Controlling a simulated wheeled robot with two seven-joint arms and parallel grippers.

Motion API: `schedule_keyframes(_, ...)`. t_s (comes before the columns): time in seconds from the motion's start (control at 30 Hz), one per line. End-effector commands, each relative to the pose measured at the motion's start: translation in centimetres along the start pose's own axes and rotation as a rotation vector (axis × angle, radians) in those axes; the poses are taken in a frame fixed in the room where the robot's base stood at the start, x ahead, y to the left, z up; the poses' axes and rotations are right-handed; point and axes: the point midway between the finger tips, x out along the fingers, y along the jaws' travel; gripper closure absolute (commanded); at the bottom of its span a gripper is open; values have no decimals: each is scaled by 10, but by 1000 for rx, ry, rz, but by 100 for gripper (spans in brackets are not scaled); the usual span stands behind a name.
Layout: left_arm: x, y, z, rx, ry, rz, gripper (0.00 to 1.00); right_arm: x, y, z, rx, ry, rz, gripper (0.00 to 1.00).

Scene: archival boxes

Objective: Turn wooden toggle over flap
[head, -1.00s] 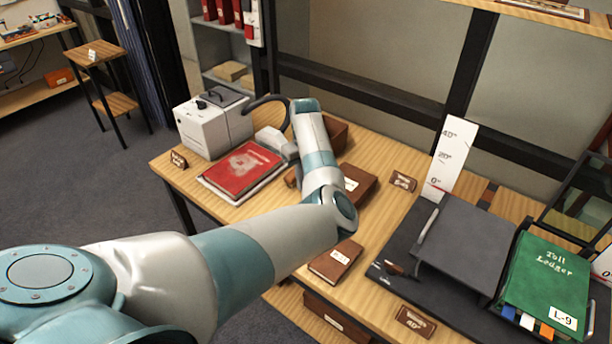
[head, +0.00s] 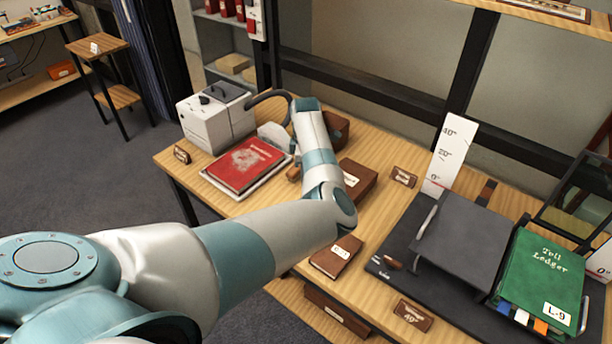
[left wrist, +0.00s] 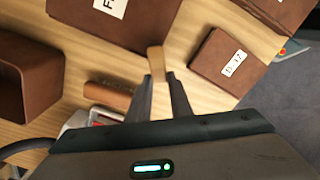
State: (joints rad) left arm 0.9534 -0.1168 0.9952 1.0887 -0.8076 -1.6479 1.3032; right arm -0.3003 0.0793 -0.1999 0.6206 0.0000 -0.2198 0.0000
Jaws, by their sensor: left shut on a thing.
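A small light wooden toggle (left wrist: 156,62) stands between the fingertips of my left gripper (left wrist: 160,82) in the left wrist view. The gripper is shut on it. The toggle's far end lies at the edge of a brown box with a white label (left wrist: 130,28), which also shows in the head view (head: 357,182). I cannot tell whether the toggle lies across the flap. In the head view my left arm hides the toggle and the fingertips. My right gripper is in neither view.
A small labelled box (left wrist: 228,62) sits right of the fingers, and an open-sided brown box (left wrist: 28,78) left. A wooden nameplate (left wrist: 108,95) is close by. A red book (head: 243,165), white machine (head: 205,125), grey-topped stand (head: 465,240) and green ledger (head: 545,270) share the table.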

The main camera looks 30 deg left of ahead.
Motion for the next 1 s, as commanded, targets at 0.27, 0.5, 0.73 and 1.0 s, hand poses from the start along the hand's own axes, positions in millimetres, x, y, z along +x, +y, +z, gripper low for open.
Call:
schedule_keyframes(0.27, -2, 0, -1, -172, 2, 5, 100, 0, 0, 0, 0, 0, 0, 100)
schedule_keyframes(0.5, -2, 0, -1, -230, 1, 5, 100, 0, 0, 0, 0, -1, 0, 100)
schedule_keyframes(0.73, -2, 0, -1, -237, 1, 5, 100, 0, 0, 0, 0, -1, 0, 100)
schedule_keyframes(1.0, -2, 0, -1, -236, 1, 4, 62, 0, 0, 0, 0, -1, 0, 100)
